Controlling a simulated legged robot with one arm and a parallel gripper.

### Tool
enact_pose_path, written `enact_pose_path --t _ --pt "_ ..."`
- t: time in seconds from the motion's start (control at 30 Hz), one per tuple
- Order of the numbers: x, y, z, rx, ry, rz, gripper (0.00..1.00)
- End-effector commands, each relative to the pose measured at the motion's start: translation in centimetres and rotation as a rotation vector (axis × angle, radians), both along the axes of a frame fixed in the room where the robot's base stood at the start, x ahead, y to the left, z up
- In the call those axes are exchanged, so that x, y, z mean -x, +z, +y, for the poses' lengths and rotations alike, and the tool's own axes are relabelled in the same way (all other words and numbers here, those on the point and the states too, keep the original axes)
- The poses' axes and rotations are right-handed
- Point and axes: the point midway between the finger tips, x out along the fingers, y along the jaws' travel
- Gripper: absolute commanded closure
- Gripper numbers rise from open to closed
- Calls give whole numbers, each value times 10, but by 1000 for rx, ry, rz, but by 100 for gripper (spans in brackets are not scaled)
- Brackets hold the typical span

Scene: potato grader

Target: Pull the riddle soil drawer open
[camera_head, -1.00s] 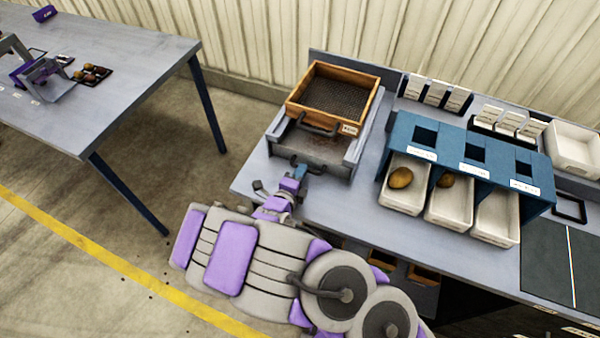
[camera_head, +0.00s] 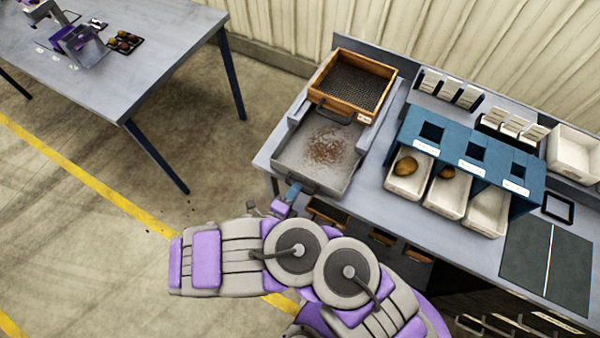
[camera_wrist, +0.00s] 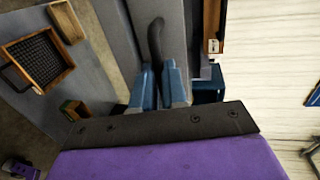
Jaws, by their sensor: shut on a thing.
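The riddle soil drawer (camera_head: 335,178) is a grey metal tray standing out toward me from under the wooden-framed mesh riddle (camera_head: 384,72). Brown soil (camera_head: 326,148) lies scattered on its floor. My gripper (camera_head: 293,190) is at the drawer's front edge, over the bench's front left. In the wrist view my gripper's blue fingers (camera_wrist: 159,84) are shut around the dark curved drawer handle (camera_wrist: 156,38). The handle's gripped part is partly hidden by the fingers.
A blue sorting stand (camera_head: 412,127) with white trays, two holding potatoes, stands to the right on the bench. A separate grey table (camera_head: 165,50) is at the left. Open floor (camera_head: 110,240) with a yellow line lies between.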

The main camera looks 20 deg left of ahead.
Motion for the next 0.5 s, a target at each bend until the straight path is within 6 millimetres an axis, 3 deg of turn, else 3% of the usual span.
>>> enact_pose_path --t 0.2,0.5 --pt "21 -1 0 2 -3 5 100" --pt "25 -3 0 1 -4 6 100"
